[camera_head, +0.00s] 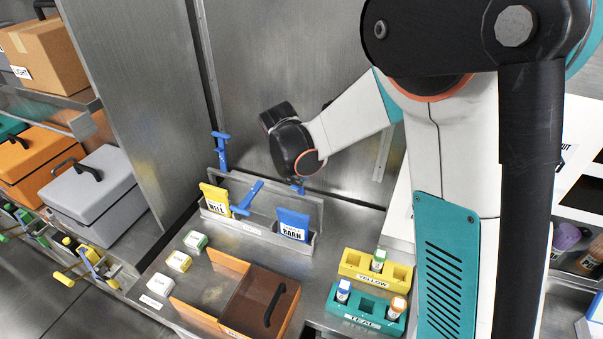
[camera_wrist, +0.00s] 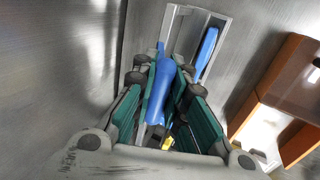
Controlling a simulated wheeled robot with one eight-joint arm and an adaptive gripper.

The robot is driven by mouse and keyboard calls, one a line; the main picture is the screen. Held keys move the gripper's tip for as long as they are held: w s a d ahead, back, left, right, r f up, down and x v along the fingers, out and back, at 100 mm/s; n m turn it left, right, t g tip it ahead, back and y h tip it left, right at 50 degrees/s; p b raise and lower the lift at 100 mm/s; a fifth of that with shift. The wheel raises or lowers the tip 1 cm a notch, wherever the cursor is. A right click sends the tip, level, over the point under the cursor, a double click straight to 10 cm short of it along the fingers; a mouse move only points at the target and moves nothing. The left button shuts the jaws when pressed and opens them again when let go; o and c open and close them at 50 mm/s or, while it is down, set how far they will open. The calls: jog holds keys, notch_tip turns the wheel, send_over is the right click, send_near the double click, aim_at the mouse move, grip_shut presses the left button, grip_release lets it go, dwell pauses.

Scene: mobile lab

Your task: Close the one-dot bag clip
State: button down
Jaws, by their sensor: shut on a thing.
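A blue clip (camera_wrist: 163,80) is between the teal finger pads of my gripper (camera_wrist: 167,95) in the wrist view. My gripper is shut on it. In the head view my dark hand is over the back of the bag rack, its fingers mostly hidden, with a bit of blue (camera_head: 298,188) below it. A blue bag (camera_head: 292,225) stands upright at the rack's right end. A yellow bag (camera_head: 214,199) stands at the left end, with another blue clip (camera_head: 246,198) slanting beside it. A third blue clip (camera_head: 221,150) is upright near the back panel. I cannot make out dots.
The grey rack (camera_head: 255,237) holds both bags. In front are a brown box (camera_head: 252,298) with a dark handle and several small labelled blocks (camera_head: 179,261). Yellow (camera_head: 348,269) and teal (camera_head: 337,303) vial holders are at right. A metal panel rises behind.

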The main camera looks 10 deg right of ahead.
jog(key=s+a+f+t+h+b, duration=0.3)
jog(key=s+f+b, duration=0.4)
jog(key=f+b, duration=0.4)
jog(key=a+t+b, duration=0.1)
jog(key=b, duration=0.2)
jog(key=shift+a+f+t+h+b, duration=0.3)
jog(key=shift+a+f+t, duration=0.1)
jog(key=shift+s+d+f, duration=0.1)
jog(key=shift+f, duration=0.05)
jog(key=c, duration=1.6)
grip_release()
jog(key=shift+w+d+f, duration=0.1)
jog(key=shift+w+d, duration=0.05)
jog(key=shift+w, duration=0.1)
